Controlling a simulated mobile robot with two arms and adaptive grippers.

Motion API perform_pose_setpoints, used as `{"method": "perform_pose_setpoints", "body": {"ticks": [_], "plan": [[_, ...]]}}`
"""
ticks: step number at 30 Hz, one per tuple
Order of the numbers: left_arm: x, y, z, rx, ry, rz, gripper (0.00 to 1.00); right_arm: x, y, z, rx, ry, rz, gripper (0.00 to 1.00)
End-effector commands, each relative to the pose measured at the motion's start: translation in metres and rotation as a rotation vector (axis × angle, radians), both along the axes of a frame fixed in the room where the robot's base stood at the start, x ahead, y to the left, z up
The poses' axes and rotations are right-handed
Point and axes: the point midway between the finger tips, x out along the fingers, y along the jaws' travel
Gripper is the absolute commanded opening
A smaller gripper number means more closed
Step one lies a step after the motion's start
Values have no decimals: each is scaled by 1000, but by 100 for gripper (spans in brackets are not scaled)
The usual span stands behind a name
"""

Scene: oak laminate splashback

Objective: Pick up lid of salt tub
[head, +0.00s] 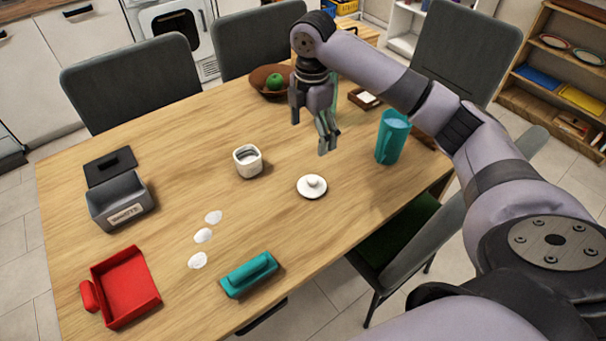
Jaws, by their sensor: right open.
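A white, round lid with a small knob (312,187) lies flat on the table, right of the table's middle. A white tub (248,161), open at the top, stands upright to the left of the lid; it looks like the salt tub. My right gripper (326,142) is open and empty, pointing down above the table. In the picture it shows just above the lid, apart from it. My left gripper is not in view.
A teal jug (391,136) stands right of my right gripper. A brown bowl (263,82) holds a green apple behind it. A grey box (119,204), red tray (130,287), white discs (203,236) and teal block-shaped object (249,274) lie left and front. Chairs surround the table.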

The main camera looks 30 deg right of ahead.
Motion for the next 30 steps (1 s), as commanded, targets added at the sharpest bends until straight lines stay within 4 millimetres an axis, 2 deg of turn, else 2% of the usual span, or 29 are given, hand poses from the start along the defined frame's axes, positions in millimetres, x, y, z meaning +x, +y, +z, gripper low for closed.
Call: {"method": "perform_pose_setpoints", "body": {"ticks": [6, 10, 15, 22, 30], "plan": [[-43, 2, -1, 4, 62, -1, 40, -2, -1, -41, -1, 8, 1, 87], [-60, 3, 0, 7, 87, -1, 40, -2, 0, -70, 0, 7, 1, 87], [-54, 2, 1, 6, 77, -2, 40, -1, 0, -101, 1, 4, 0, 87], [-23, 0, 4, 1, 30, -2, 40, -1, 0, -119, 1, 1, 1, 87], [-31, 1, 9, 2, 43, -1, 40, -4, 1, -155, 0, 3, -1, 87]]}}
